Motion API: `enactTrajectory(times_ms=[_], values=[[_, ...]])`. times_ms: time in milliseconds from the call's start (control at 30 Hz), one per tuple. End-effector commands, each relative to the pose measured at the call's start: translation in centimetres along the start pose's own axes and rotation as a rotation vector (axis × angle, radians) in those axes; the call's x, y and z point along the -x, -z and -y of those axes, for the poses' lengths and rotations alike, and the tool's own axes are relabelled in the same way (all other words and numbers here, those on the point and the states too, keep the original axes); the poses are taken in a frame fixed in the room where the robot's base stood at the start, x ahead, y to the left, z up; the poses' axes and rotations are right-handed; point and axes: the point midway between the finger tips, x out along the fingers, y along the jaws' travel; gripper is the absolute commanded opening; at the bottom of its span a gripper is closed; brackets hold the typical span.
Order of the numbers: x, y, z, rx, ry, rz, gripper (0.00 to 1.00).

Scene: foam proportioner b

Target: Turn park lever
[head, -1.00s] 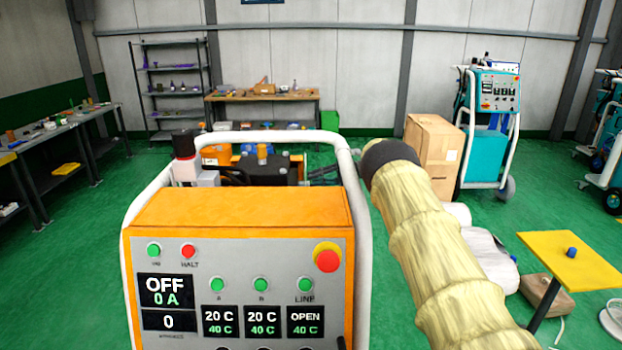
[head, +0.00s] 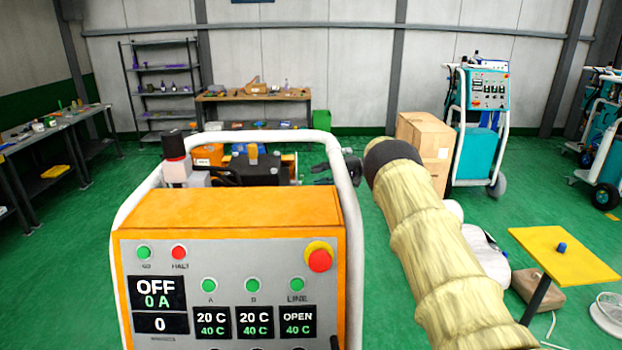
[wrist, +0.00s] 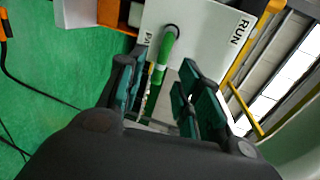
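The park lever (wrist: 165,52) has a green handle and comes out of a dark hole in a white plate (wrist: 200,32). The plate reads RUN at right and a partly hidden word starting with "PA" at left. My gripper (wrist: 160,98) is open in the wrist view. The lever lies between its two fingers in the picture; I see no clear contact. In the head view, the lever is not visible, and the dark shape (head: 336,166) by the white rail seems to be part of my gripper.
The orange machine (head: 225,208) with its control panel stands in front, framed by a white tube rail (head: 355,225). Cardboard boxes (head: 428,140) and a yellow-topped stand (head: 565,255) are at right. Green floor at left is open.

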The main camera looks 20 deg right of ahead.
Motion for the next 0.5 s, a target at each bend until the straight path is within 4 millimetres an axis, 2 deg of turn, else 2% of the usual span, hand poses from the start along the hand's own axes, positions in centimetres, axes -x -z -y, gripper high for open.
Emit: enactTrajectory(times_ms=[200, 400, 500], values=[[4.2, 0.1, -0.1, 0.0, 0.0, -0.002, 0.34], [7.0, 0.1, -0.2, -0.002, 0.001, -0.002, 0.34], [7.7, 0.1, -0.2, -0.001, 0.0, -0.002, 0.34]])
